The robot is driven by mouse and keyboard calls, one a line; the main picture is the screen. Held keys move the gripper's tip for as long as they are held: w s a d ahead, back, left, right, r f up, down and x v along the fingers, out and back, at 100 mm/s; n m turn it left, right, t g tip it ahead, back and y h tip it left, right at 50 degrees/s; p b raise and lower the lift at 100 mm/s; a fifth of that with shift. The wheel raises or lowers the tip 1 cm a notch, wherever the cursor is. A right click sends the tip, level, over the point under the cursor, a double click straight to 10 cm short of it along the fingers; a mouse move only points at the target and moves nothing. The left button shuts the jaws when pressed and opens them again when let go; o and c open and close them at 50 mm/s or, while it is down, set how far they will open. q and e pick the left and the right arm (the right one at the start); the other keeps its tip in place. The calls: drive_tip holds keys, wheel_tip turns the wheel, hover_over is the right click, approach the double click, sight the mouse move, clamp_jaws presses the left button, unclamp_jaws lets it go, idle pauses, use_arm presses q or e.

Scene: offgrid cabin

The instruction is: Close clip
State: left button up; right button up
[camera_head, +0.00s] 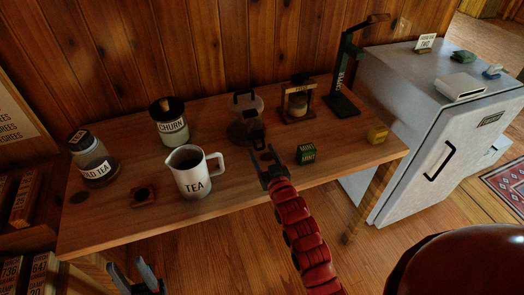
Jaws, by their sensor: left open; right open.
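A clear container (239,130) with dark contents stands near the back middle of the table, with a black piece at its top (243,97). Another small dark part (257,137) shows at its front. I cannot tell for sure which part is the clip, or whether it is open or shut. My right gripper (264,160) is open over the table, just in front of the container, with nothing seen between its fingers. Whether it touches the container is unclear. My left gripper (138,272) is open and empty at the bottom left, in front of the table edge.
The wooden table (115,224) also holds a white TEA pitcher (194,178), a CHURN jar (170,125), a COLD TEA jar (94,160), a green MINT box (307,154), a wooden-framed jar (298,101), a yellow box (377,134) and a green stand (342,80). A white fridge (425,135) stands at right.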

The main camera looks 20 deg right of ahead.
drive_tip(key=shift+w, duration=0.35)
clamp_jaws()
idle(1.2)
